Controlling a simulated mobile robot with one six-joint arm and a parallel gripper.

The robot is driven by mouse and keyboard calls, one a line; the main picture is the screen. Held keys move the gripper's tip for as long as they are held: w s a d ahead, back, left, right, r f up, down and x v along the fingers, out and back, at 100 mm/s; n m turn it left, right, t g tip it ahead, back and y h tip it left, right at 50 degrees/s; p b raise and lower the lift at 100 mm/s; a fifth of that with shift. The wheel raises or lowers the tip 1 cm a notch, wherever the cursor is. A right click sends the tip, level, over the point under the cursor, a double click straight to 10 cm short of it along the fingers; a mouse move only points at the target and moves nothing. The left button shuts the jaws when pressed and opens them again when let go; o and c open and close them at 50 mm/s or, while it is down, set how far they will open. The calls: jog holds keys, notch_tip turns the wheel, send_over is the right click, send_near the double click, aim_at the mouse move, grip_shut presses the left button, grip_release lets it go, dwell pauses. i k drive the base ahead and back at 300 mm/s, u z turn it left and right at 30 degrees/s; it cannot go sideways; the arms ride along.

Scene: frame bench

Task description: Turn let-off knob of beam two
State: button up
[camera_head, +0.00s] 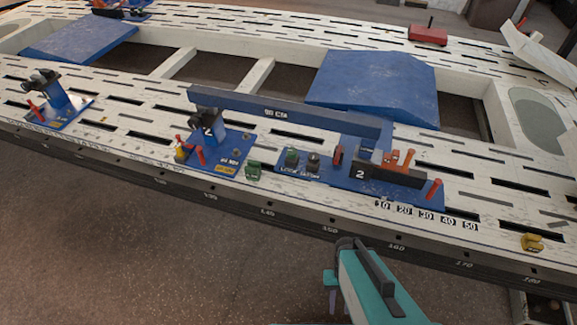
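Beam two is a long blue bar (280,112) with a white length label, spanning between two blue stands on the slotted white bench. The left stand (208,130) and the dark block (360,173) at the right both carry a "2". Between them, a small blue plate (300,171) holds a green knob (291,157) and a dark round knob (313,162). The lettering in front of these knobs is too small to read surely, so I cannot tell which is the let-off knob. My gripper (331,293) is low in front of the bench, apart from the knobs. Its fingers are mostly hidden.
Red pegs (434,189) and orange parts (399,159) stand around the right block. A loose green block (253,169) and a yellow block (532,242) are near the front edge. Another blue stand (57,98) is at left. The floor (150,250) in front is clear.

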aim_at(314, 156)
jog(key=u, duration=0.2)
jog(key=k, duration=0.55)
jog(key=u, duration=0.65)
jog(key=k, duration=0.5)
jog(key=u, duration=1.05)
jog(key=i, duration=1.5)
jog(key=z, duration=0.35)
jog(key=i, duration=0.85)
jog(key=z, duration=0.4)
